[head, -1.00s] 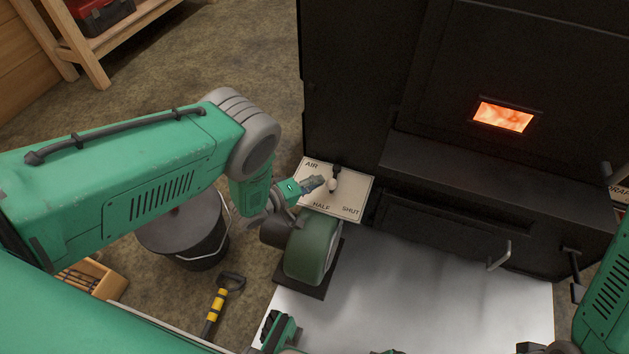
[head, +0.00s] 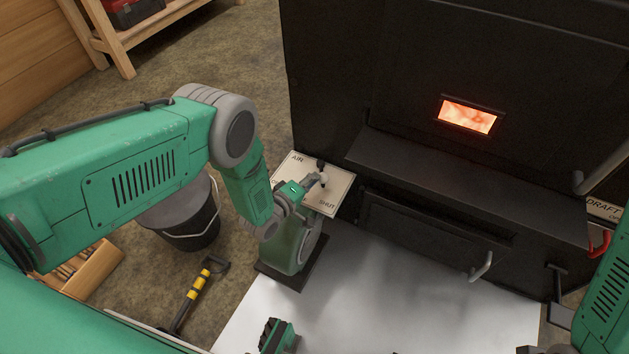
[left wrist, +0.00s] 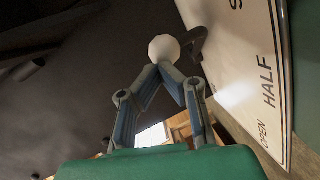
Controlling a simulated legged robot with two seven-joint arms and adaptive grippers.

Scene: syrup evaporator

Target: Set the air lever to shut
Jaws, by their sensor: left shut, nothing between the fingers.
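The air lever has a pale round knob (head: 322,179) on a dark arm, over a white plate (head: 340,188) marked AIR and SHUT. The lever seems to point roughly toward SHUT, but its exact setting is hard to tell. In the left wrist view the knob (left wrist: 164,48) is just beyond the meeting fingertips (left wrist: 166,68), touching or nearly so. The plate there (left wrist: 250,70) shows HALF and OPEN. My right gripper cannot be made out.
The black evaporator firebox (head: 400,110) with a glowing window stands behind and right of the plate. A green blower housing (head: 290,247) sits below my left gripper. A lidded bucket (head: 190,220) and a yellow-banded tool (head: 196,292) are on the floor at left.

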